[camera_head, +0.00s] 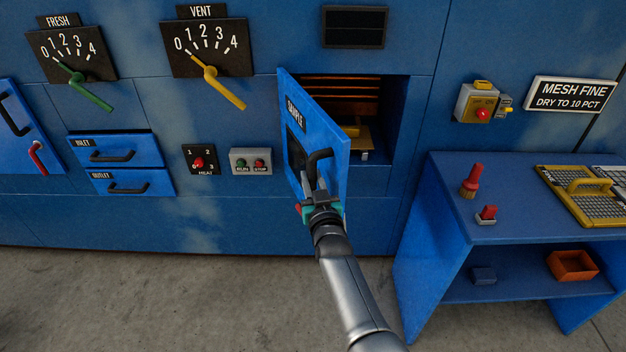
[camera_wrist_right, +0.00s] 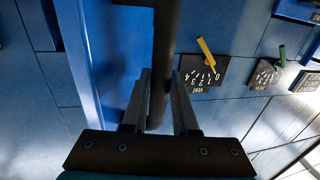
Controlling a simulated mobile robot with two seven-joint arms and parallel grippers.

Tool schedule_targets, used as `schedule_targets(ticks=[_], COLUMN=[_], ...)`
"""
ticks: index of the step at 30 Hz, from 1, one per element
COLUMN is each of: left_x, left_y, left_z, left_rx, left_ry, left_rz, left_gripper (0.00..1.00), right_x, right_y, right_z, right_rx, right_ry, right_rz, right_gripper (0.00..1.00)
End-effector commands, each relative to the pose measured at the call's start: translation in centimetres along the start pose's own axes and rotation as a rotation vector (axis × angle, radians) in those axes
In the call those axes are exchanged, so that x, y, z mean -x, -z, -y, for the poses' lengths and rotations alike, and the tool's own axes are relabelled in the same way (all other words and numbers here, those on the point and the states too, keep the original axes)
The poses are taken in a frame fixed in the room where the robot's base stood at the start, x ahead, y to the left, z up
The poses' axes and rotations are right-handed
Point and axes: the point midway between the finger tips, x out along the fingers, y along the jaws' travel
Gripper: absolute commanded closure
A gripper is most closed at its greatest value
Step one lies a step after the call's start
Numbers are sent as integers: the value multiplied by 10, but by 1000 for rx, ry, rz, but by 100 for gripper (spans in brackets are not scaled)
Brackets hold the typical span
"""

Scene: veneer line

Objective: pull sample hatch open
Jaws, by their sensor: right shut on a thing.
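The blue sample hatch (camera_head: 326,133) with its SAMPLE label stands swung well open, hinged on its left side, in the head view. Its black handle (camera_head: 318,160) is on the door's outer face. My right gripper (camera_head: 318,192) is shut on this handle. In the right wrist view the handle (camera_wrist_right: 164,55) runs as a dark bar between my two fingers (camera_wrist_right: 160,98), beside the blue door (camera_wrist_right: 98,60). Behind the hatch an opening (camera_head: 395,120) shows stacked brown sheets (camera_head: 345,88) and a yellowish part (camera_head: 360,136). My left gripper is not in view.
A blue bench (camera_head: 440,200) stands at the right with a red-handled brush (camera_head: 471,181), a red-topped block (camera_head: 487,214) and yellow-framed mesh screens (camera_head: 585,190). Left of the hatch are a RUN/STOP box (camera_head: 251,161) and a HEAT knob (camera_head: 199,161). The floor in front is clear.

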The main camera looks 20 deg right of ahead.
Motion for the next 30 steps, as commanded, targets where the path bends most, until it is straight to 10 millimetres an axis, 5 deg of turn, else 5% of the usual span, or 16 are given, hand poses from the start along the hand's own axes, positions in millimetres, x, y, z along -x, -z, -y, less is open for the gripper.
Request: schedule_targets(ticks=[3, 4, 11, 22, 30], left_x=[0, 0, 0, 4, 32], left_y=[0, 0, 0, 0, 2], left_z=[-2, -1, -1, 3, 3], left_rx=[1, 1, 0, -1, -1], left_ry=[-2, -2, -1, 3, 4], left_rz=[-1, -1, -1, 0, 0], left_gripper=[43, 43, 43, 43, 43], right_x=[-1, -1, 0, 4, 35], right_y=[2, 2, 1, 1, 4], right_z=[-1, -1, -1, -1, -1], right_rx=[-1, -1, -1, 0, 1], right_ry=[-2, -2, -2, -1, -1], right_rz=[-5, -5, -3, -1, 2], right_gripper=[100, 70, 44, 43, 43])
